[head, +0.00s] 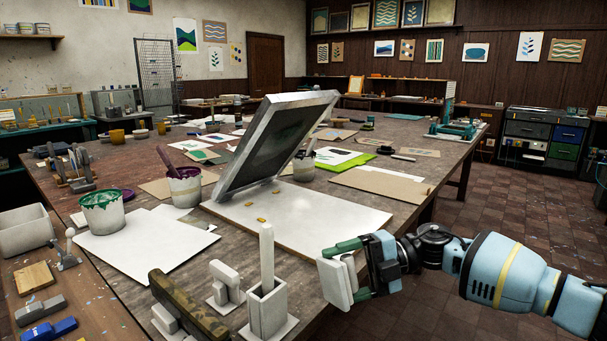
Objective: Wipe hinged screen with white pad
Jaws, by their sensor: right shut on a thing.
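The hinged screen (266,153) is tilted up over its white base board (318,220). It has a pale frame around a dark mesh with a greenish patch. My right gripper (350,262) comes in from the right, in front of the board's front right corner. It is shut on the white pad (338,280), which hangs clear to the right of the screen and apart from it. Part of the pad is hidden by the gripper. My left gripper is not in view.
A green-smeared pot (102,213) and a purple pot (184,187) with a handle stand left of the screen. A white upright holder (268,300) and a camouflage-patterned tool (186,305) stand at the front edge. White sheets (150,238) lie at left.

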